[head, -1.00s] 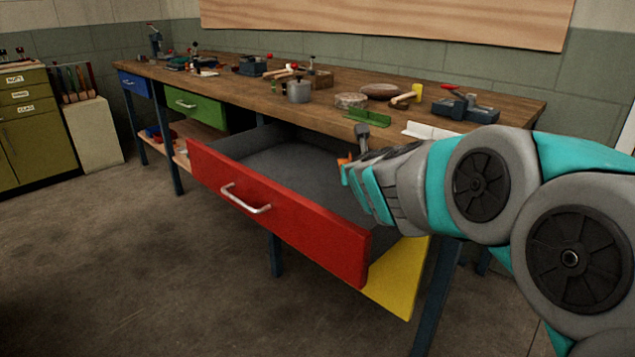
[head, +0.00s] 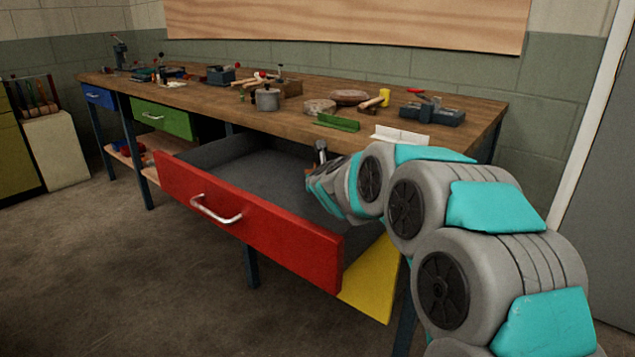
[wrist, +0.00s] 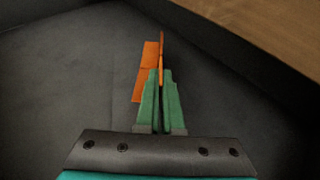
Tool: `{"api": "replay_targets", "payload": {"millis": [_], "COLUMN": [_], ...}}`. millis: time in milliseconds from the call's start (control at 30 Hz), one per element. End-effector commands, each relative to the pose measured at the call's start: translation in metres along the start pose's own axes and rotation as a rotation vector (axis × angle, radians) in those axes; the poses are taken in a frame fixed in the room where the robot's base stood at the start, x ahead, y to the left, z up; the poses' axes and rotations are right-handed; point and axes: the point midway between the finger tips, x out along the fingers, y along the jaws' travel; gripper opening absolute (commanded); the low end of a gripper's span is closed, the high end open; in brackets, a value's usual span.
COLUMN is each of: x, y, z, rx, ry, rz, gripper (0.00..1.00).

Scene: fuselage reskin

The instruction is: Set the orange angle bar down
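The orange angle bar (wrist: 149,70) is in the wrist view, its upright flange between the green fingers of my gripper (wrist: 161,76). The fingers are close together on the flange, and the other flange spreads to the left. Bar and gripper are over the dark floor of the open red drawer (head: 245,220). I cannot tell whether the bar touches the floor. In the head view my arm reaches over the drawer's right end, and the bar is almost wholly hidden there.
The wooden bench top (head: 225,98) is above the drawer. A green angle bar (head: 337,122) and a white one (head: 400,136) lie near its front edge. A green drawer (head: 163,118) and a blue drawer (head: 98,96) are farther left. The red drawer's floor looks clear.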

Motion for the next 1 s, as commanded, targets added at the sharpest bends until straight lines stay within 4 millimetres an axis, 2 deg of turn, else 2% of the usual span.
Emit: {"api": "replay_targets", "payload": {"millis": [167, 433, 833, 1000], "x": [0.011, 0.040, 0.042, 0.041], "y": [0.000, 0.000, 0.000, 0.000], "z": [-0.002, -0.010, -0.013, -0.012], "rx": [-0.001, -0.001, 0.000, 0.000], "ry": [0.001, 0.000, -0.002, -0.002], "rz": [-0.001, 0.000, 0.000, 0.000], "gripper": [0.00, 0.00, 0.00, 0.22]}}
